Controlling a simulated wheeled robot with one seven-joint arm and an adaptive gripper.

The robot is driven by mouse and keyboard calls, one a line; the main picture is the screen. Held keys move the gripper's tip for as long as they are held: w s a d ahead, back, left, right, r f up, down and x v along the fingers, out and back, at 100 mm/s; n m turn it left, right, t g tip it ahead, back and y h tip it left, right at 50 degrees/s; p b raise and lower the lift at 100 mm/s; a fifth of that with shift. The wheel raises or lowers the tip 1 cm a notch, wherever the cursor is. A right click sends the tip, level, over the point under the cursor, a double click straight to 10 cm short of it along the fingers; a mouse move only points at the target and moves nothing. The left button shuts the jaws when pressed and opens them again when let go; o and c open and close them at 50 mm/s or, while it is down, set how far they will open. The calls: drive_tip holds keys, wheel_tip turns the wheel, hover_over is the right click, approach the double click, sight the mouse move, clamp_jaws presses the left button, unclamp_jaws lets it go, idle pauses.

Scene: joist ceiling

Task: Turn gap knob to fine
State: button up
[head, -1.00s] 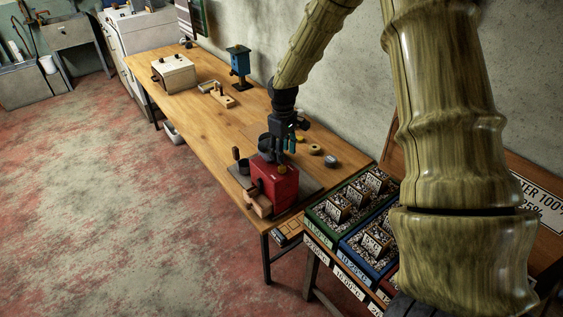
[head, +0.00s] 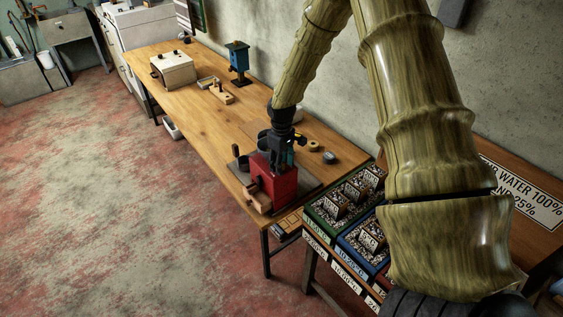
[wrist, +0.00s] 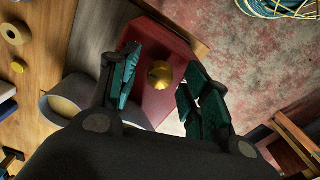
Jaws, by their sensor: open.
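A red box-shaped machine (head: 285,188) stands at the near right end of the long wooden table. In the wrist view, a round brass knob (wrist: 160,74) sits on the machine's red top (wrist: 148,42). I take it for the gap knob; no fine mark is readable. My gripper (head: 283,168) points down over the top of the machine and hides the knob in the head view. In the wrist view, the teal-padded fingers of my gripper (wrist: 160,84) are open, one on each side of the knob, with visible space between pads and knob.
Dark cups (head: 263,139) stand close behind the machine, on its left. A wooden part (head: 257,200) juts from its front. Tape rolls (head: 313,146) lie to the right. Trays of labelled samples (head: 345,205) stand lower right. The table's middle (head: 205,115) is mostly clear.

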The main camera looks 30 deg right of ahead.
drive_tip(key=c, duration=1)
drive_tip(key=shift+w+m, duration=0.1)
drive_tip(key=shift+m, duration=0.2)
drive_tip(key=m+b, duration=0.2)
drive_tip(key=m, duration=0.3)
drive_tip(key=m+b, duration=0.1)
drive_tip(key=m, duration=0.4)
drive_tip(key=shift+w+r, duration=0.1)
drive_tip(key=shift+m, duration=0.3)
drive_tip(key=shift+c, duration=0.2)
drive_tip(key=o, duration=1)
drive_tip(key=shift+o, duration=0.2)
drive_tip(key=shift+a, duration=0.15)
